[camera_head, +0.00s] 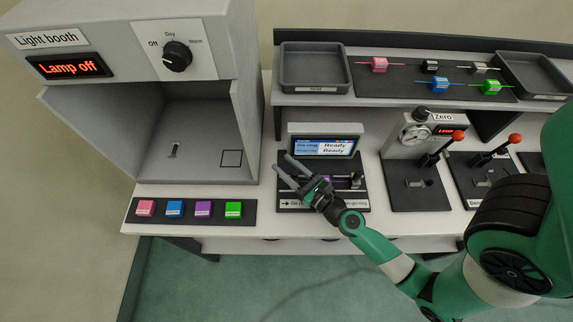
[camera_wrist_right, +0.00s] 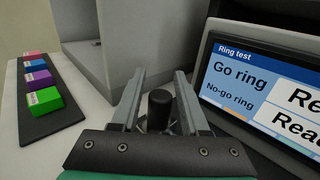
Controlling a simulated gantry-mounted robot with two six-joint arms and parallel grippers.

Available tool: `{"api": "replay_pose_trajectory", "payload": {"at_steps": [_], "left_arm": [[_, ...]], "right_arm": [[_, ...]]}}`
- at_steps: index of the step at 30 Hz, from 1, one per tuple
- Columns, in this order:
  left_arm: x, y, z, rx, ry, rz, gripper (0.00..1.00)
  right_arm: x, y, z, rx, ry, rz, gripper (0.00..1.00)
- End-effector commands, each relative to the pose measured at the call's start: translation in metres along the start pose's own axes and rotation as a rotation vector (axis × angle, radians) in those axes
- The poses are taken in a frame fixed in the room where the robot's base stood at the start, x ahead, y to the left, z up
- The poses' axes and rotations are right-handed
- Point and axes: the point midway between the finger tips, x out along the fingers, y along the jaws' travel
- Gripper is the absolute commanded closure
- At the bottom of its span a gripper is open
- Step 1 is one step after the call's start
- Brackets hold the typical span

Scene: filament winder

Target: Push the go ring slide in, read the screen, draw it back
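The ring test station (camera_head: 352,201) stands mid-bench, with its screen (camera_head: 323,147) above it. In the right wrist view the screen (camera_wrist_right: 265,95) reads "Ring test", with "Go ring" and "No-go ring" rows; both read "Ready" in the head view. My right gripper (camera_head: 282,164) is over the station's left side, above the go ring label, and hides part of it. In the wrist view the gripper (camera_wrist_right: 160,75) is open, its fingers on either side of a black upright knob (camera_wrist_right: 158,112), with gaps showing. Another dark knob (camera_head: 356,181) stands at the station's right. My left gripper is out of view.
The light booth (camera_head: 190,100) stands left, its display reading "Lamp off". A dark strip (camera_head: 187,219) before it holds several coloured blocks. Lever fixtures with red knobs (camera_head: 458,135) stand right. A shelf behind carries trays (camera_head: 314,89) and small coloured parts.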

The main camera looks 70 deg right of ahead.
Motion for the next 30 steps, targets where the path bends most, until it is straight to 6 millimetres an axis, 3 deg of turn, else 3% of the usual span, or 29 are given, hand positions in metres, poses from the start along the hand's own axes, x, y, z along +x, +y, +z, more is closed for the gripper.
{"api": "replay_pose_trajectory", "payload": {"at_steps": [1,7,30], "left_arm": [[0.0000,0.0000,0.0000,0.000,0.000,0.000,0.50],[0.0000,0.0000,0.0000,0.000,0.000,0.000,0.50],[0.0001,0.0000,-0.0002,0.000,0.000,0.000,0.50]], "right_arm": [[-0.0001,0.0000,0.0000,0.000,0.000,0.000,0.66],[-0.0003,0.0000,0.0001,0.000,0.000,0.000,1.00],[-0.0003,0.0000,0.0005,0.000,-0.001,0.000,1.00]]}}
